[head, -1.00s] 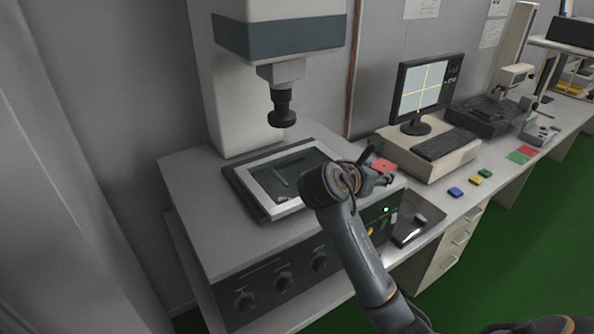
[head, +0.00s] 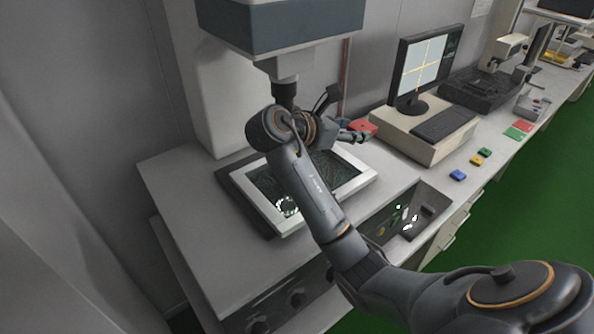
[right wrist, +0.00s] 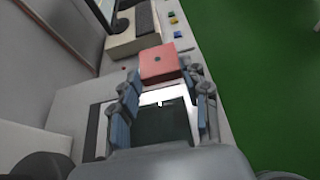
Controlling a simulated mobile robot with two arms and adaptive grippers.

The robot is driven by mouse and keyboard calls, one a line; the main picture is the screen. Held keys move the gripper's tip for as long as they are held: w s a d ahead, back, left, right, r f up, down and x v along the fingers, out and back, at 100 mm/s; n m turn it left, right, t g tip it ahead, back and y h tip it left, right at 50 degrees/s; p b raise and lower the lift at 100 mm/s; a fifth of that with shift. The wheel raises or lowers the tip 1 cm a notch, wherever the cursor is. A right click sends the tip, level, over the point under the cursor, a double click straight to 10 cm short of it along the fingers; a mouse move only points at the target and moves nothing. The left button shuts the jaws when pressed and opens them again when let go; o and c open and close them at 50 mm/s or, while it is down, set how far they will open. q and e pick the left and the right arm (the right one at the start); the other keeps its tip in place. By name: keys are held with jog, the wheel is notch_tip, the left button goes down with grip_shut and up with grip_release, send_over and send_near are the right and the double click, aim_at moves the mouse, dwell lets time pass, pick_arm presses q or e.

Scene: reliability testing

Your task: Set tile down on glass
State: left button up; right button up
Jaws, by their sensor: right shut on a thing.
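The glass (head: 265,187) is a dark pane in a white frame on the bed, under the machine's vertical head. My right arm hides part of it. In the right wrist view the glass (right wrist: 163,128) lies below the fingers and the tile is apart from it. My left gripper is not in view.
The machine's lens (head: 284,93) hangs over the bed close behind my right arm. A monitor (head: 422,68) and keyboard (head: 443,122) stand to the right. Blue, yellow and green blocks (head: 477,160) lie on the bench. The bed's front left is clear.

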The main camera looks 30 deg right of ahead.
jog(key=a+f, duration=0.2)
jog(key=a, duration=0.1)
jog(key=w+a+f+p, duration=0.1)
jog(key=a, duration=0.2)
jog(key=a+f+p, duration=0.1)
jog(key=a+f, duration=0.1)
jog(key=a, duration=0.1)
jog(key=shift+w+f, duration=0.3)
jog(key=shift+w, duration=0.05)
jog(key=f, duration=0.1)
jog(key=a+f, duration=0.1)
jog(key=a+f+p, duration=0.1)
jog(key=shift+w+a, duration=0.1)
jog(key=shift+w, duration=0.15)
notch_tip(320, 180, down, 2)
jog(key=shift+f+p, duration=0.1)
jog(key=shift+p, duration=0.4)
jog(key=shift+f, duration=0.3)
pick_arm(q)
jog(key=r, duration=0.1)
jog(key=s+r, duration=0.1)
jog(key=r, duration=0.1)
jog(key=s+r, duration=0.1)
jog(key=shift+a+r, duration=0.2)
pick_arm(e)
jog(key=shift+f, duration=0.1)
jog(key=o, duration=1.1)
jog(key=shift+o, duration=0.2)
